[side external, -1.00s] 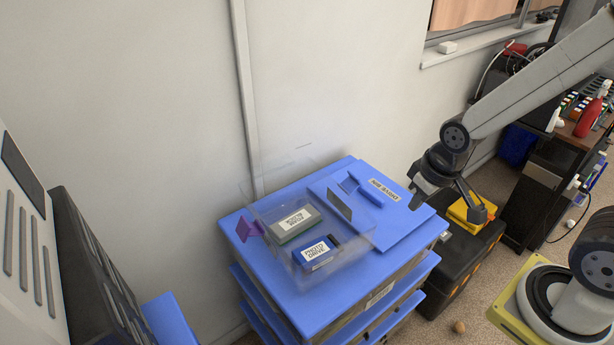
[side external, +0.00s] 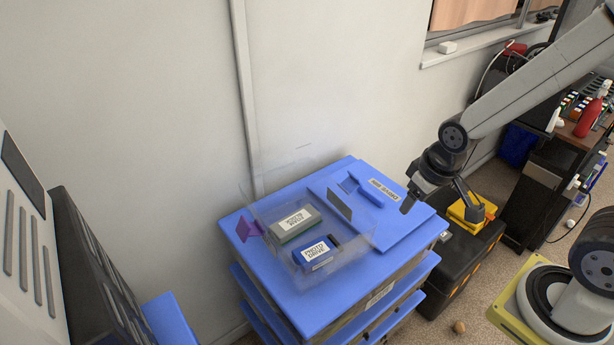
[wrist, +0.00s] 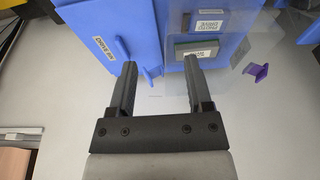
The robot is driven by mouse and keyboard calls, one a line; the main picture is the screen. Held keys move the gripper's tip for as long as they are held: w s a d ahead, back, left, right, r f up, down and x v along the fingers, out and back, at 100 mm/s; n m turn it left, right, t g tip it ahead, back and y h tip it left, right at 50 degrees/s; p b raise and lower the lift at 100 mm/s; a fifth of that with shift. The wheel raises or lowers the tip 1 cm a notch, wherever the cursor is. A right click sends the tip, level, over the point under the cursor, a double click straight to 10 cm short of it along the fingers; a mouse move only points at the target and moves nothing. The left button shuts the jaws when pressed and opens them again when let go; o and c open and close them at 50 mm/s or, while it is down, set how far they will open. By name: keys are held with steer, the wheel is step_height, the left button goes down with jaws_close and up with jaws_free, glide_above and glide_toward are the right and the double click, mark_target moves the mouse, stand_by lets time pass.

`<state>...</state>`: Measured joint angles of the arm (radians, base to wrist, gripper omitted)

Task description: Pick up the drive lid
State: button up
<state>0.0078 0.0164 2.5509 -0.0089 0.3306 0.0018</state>
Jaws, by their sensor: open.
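A flat blue lid (side external: 400,222) with a raised blue handle (side external: 371,197) and a white label, seemingly reading "DRIVE BIN", lies on top of the blue stacked unit. It also shows at upper left in the wrist view (wrist: 87,22). My gripper (side external: 441,210) is open and empty above the lid's right end, apart from it. In the wrist view its two fingers (wrist: 160,68) are spread wide with nothing between them. A thin grey plate (side external: 340,206) stands upright beside the handle.
A clear box (side external: 352,254) left of the lid holds a green-edged drive (side external: 294,222) and a blue photo drive (side external: 316,251). A purple tab (side external: 240,222) sits at its left side. A black case (side external: 455,262) with yellow items (side external: 462,211) stands right of the unit.

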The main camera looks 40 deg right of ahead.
steer(key=w+d+f+t, duration=0.3)
steer(key=w+d+f, duration=0.45)
steer(key=w, duration=0.35)
steer(key=t, duration=0.3)
glide_toward(372, 193)
steer(key=shift+w+a+f, duration=0.1)
steer(key=shift+w+f, duration=0.2)
steer(key=shift+w, duration=0.15)
steer(key=shift+w+d+f, duration=0.1)
steer(key=shift+d+f, duration=0.1)
steer(key=shift+f, duration=0.2)
steer(key=shift+w+f, duration=0.1)
steer(key=shift+x, duration=1.2)
steer(key=shift+w+f, duration=0.1)
steer(key=shift+x, duration=2.4)
steer(key=shift+a, duration=0.1)
